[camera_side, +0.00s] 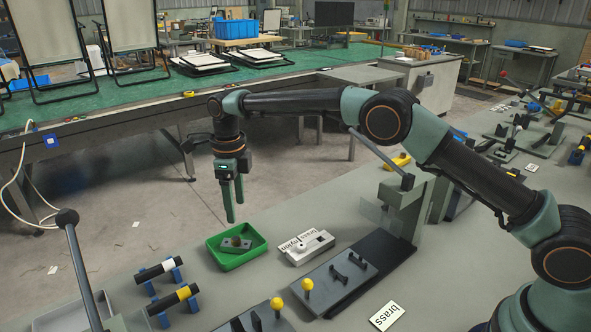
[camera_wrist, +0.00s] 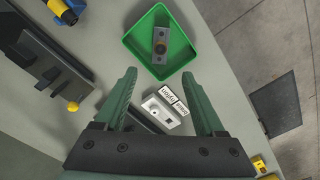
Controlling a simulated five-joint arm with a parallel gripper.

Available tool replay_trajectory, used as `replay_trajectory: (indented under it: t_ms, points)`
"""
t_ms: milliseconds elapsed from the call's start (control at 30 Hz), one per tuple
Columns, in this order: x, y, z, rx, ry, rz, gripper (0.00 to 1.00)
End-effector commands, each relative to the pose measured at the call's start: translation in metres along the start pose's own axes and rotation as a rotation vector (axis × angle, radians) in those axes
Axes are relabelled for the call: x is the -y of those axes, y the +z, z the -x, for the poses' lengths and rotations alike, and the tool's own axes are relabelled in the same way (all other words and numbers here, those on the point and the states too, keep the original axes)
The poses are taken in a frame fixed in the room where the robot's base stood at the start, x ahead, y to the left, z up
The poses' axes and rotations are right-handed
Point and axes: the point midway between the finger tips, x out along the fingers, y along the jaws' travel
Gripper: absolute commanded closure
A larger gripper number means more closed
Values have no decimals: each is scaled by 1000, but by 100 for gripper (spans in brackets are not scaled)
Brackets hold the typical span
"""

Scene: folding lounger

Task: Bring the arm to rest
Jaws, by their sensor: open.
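My gripper (camera_side: 233,208) hangs pointing down above the bench, near the green tray (camera_side: 257,259). In the wrist view my gripper (camera_wrist: 158,74) shows two green fingers spread apart with nothing held between them. The green tray (camera_wrist: 129,43) holds a grey metal part with a round brownish piece on it (camera_wrist: 160,46). In the side view this part (camera_side: 236,243) lies inside the tray, clear below my fingertips. My arm reaches across from the right, partly stretched out.
A white block with brass and nylon labels (camera_side: 306,247) stands right of the tray. A dark fixture with a yellow knob (camera_side: 306,284) is in front of it. Blue stands with black cylinders (camera_side: 173,303) and a lever (camera_side: 82,265) are left. A loose brass label (camera_side: 386,316) lies right.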

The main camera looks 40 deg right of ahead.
Motion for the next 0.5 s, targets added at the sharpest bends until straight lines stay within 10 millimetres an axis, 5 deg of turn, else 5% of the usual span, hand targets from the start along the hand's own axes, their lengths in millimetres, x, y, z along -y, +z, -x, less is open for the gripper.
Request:
replay_trajectory:
  t_ms: [267, 500]
  points:
    - [5, -6, 29, 16, -9, 73, 29]
    - [16, -44, 90, 72, -67, 433, 29]
